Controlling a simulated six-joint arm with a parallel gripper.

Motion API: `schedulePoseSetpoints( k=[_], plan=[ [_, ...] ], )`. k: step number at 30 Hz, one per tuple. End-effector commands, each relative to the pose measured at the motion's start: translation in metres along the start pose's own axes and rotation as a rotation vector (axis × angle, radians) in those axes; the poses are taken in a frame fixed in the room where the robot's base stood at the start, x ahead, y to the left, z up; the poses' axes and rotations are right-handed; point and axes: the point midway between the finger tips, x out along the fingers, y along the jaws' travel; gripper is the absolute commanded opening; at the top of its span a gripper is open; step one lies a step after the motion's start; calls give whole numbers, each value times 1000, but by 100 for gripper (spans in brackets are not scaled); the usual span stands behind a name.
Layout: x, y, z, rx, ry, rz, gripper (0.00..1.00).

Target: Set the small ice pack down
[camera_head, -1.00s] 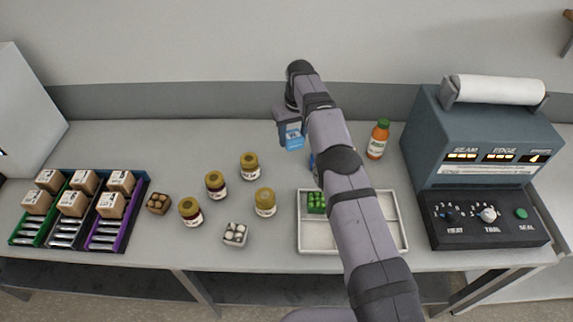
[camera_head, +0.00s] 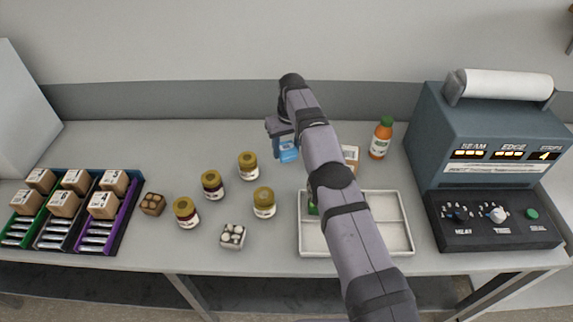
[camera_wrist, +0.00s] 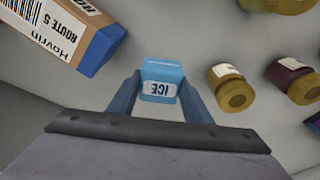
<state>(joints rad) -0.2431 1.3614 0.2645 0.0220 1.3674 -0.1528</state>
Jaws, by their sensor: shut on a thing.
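The small ice pack (camera_head: 288,152) is a light blue block with a white label. It also shows in the wrist view (camera_wrist: 161,80), where the label reads ICE. My gripper (camera_wrist: 160,98) is shut on the ice pack, one finger on each side. In the head view my gripper (camera_head: 283,140) is at the back of the table, right of the jars. The ice pack is low near the tabletop, but I cannot tell whether it touches it.
Several jars (camera_head: 248,166) stand to the left. A divided white tray (camera_head: 367,238) lies in front, partly behind my arm. An orange bottle (camera_head: 380,140), a box (camera_head: 351,157) and a sealing machine (camera_head: 485,150) are at right. Bins with cartons (camera_head: 128,212) are far left.

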Motion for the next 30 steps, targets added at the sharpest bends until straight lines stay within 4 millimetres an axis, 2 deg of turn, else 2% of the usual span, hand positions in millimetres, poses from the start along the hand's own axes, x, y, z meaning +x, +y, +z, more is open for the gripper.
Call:
schedulePoseSetpoints(
  k=[8,19,30],
  plan=[
    [8,0,1,0,1,0,20],
    [44,0,6,0,1,0,20],
    [48,0,7,0,2,0,20]
  ],
)
